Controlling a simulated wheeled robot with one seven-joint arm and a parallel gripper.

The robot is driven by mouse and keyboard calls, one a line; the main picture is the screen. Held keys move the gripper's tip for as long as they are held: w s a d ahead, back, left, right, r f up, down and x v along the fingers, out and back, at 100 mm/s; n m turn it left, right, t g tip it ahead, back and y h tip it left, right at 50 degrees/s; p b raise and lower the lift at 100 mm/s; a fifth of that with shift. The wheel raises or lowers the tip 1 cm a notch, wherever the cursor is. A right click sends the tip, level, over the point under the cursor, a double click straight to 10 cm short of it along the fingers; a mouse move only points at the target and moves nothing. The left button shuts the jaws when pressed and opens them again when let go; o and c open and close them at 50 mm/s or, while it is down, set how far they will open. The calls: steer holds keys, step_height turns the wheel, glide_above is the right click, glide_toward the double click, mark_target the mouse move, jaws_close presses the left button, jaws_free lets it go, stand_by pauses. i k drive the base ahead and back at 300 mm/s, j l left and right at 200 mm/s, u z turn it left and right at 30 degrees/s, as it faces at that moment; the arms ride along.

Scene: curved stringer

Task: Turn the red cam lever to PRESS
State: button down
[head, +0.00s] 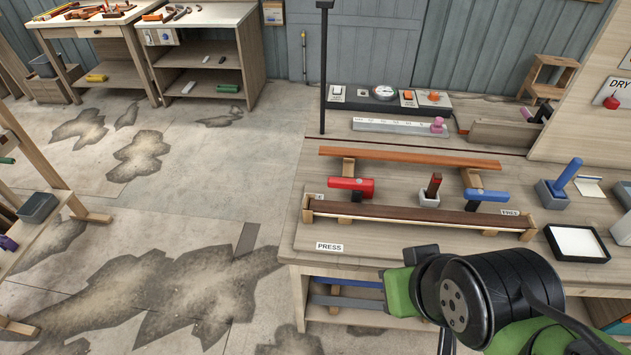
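The red cam lever (351,184) lies flat on the left part of the wooden fixture, over a short wooden upright. A white PRESS label (329,246) is on the board's front left corner, in front of the lever. A similar blue lever (486,195) sits on the right side. A long dark curved strip (420,214) runs along the front of the fixture, and a reddish-brown bar (410,158) runs along the back. My green and black arm fills the lower right, in front of the bench. No gripper fingers show.
A grey holder with a dark red piece (432,187) stands between the levers. A blue-handled tool in a grey block (566,182) and a white-topped tray (576,243) are to the right. A thin black post (323,80) rises at the back left. Open floor lies left.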

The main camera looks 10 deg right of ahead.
mark_target(358, 184)
steer(key=i+j+z, duration=0.1)
steer(key=j, duration=2.35)
steer(key=i+j+z, duration=0.1)
steer(key=i+j, duration=0.8)
steer(key=i+l, duration=0.35)
steer(key=i+l+z, duration=0.1)
steer(key=i+l, duration=0.25)
steer(key=i, duration=0.2)
